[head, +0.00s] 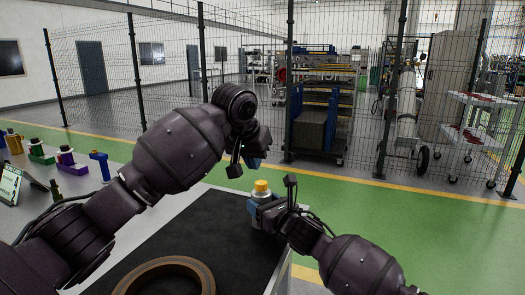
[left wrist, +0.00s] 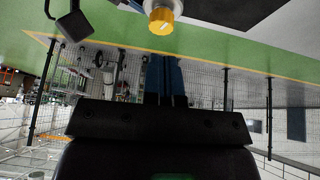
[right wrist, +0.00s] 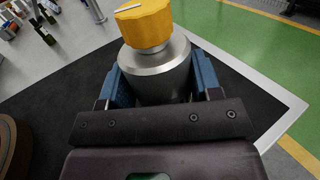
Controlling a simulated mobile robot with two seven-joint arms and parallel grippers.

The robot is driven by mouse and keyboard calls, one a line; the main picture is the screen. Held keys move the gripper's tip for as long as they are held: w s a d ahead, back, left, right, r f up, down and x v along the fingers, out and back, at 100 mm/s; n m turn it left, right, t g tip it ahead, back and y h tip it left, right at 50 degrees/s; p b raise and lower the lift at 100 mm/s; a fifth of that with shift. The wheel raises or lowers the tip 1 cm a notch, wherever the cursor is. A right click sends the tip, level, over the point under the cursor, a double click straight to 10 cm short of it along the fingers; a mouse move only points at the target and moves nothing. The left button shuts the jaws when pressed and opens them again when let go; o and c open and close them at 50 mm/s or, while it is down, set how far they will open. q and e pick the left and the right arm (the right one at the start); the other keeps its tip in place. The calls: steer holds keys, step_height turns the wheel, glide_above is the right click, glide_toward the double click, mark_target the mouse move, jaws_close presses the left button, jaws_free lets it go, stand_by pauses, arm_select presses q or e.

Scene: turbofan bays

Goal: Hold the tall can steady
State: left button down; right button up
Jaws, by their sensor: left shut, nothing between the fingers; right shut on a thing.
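The tall can (head: 260,197) is a silver cylinder with a yellow cap. It stands upright at the far right part of the black mat. In the right wrist view, the can body (right wrist: 157,76) sits between the two blue fingers of my right gripper (head: 264,212), which is shut on it. My left gripper (head: 250,163) is shut and empty, just above and to the left of the can in the head view. In the left wrist view, its blue fingers (left wrist: 164,78) are together, apart from the yellow cap (left wrist: 160,20). The can's lower part is hidden by the right gripper.
A brown ring (head: 168,276) lies on the black mat (head: 205,222) at the near side. Several coloured items, including a blue one (head: 99,163), stand on a grey surface at the left. A wire fence runs behind; the green floor (head: 400,225) to the right is clear.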

arm_select(q)
steer(key=shift+s+d+f, duration=0.1)
steer(key=shift+f, duration=3.35)
arm_select(e)
steer(key=shift+f, duration=0.2)
arm_select(q)
steer(key=shift+w+f, duration=0.15)
steer(key=shift+w, duration=0.15)
steer(key=shift+f, duration=0.2)
arm_select(e)
steer(key=shift+a+r, duration=0.1)
arm_select(q)
steer(key=shift+a, duration=0.2)
steer(key=shift+s+f, duration=0.1)
steer(key=shift+s, duration=0.25)
step_height(320, 180, up, 7)
glide_above(256, 198)
steer(key=s, duration=0.1)
steer(key=shift+s+a, duration=0.2)
steer(key=shift+a, duration=0.15)
